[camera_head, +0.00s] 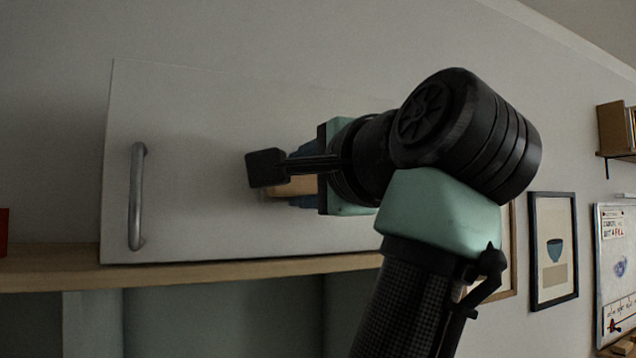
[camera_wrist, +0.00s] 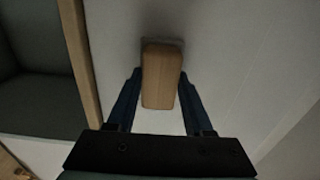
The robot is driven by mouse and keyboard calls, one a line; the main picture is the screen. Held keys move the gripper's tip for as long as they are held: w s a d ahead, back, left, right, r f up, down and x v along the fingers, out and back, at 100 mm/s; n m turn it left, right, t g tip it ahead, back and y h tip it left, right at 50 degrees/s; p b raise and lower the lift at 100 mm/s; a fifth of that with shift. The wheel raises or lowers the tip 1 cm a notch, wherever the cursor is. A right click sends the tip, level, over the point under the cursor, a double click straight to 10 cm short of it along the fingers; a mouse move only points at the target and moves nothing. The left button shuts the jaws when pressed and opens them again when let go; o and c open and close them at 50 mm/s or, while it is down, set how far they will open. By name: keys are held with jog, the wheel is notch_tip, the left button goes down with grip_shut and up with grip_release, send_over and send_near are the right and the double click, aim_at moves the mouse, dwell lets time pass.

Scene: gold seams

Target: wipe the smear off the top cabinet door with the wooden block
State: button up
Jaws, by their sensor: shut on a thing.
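The top cabinet door (camera_head: 200,190) is a pale panel with a metal bar handle (camera_head: 137,197) at its left. My gripper (camera_head: 296,178) is at the right half of the door and is shut on the wooden block (camera_head: 291,187). In the wrist view the tan block (camera_wrist: 161,78) stands between the two blue fingers, its far end at or very close to the door surface (camera_wrist: 225,50). A faint grey patch shows at that end; I cannot tell smear from shadow. My wrist hides the door's right part in the head view.
A wooden shelf edge (camera_head: 220,270) runs below the door, above open green-grey compartments (camera_head: 210,315). Framed pictures (camera_head: 554,250) and a whiteboard (camera_head: 617,265) hang on the wall at right. The door's left half is clear except for the handle.

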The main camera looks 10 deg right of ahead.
jog(key=a, duration=0.2)
jog(key=s+a, duration=0.1)
jog(key=a, duration=0.1)
jog(key=shift+s+a+b, duration=0.2)
jog(key=shift+b, duration=0.2)
jog(key=shift+d, duration=0.1)
jog(key=shift+b+v, duration=0.95)
jog(key=shift+v, duration=2)
jog(key=b+v, duration=0.1)
jog(key=v, duration=0.2)
jog(key=shift+r, duration=0.1)
